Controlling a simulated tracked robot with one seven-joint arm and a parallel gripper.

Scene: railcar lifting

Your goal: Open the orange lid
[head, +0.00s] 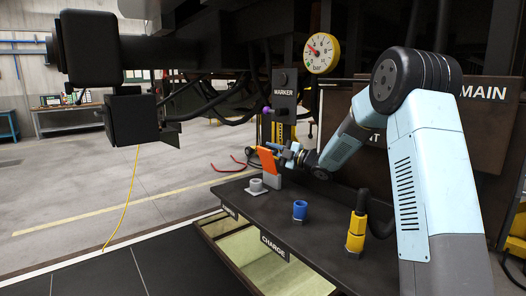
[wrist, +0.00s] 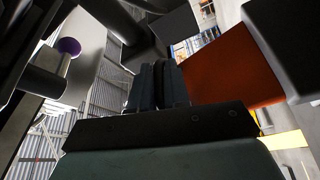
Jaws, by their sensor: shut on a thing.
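The orange lid (head: 267,161) stands up steeply from a grey base (head: 273,181) at the far end of the dark bench in the head view. It also shows as a broad orange plate (wrist: 230,75) right of the fingers in the wrist view. My gripper (head: 274,148) is at the lid's upper edge. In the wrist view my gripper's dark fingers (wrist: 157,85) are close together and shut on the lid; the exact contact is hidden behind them.
On the bench (head: 335,250) stand a grey socket (head: 257,186), a blue socket (head: 300,210) and a yellow connector (head: 356,232) with a black cable. A marker panel (head: 285,95) with a purple knob (head: 267,110) rises behind the lid. A pressure gauge (head: 322,53) hangs above.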

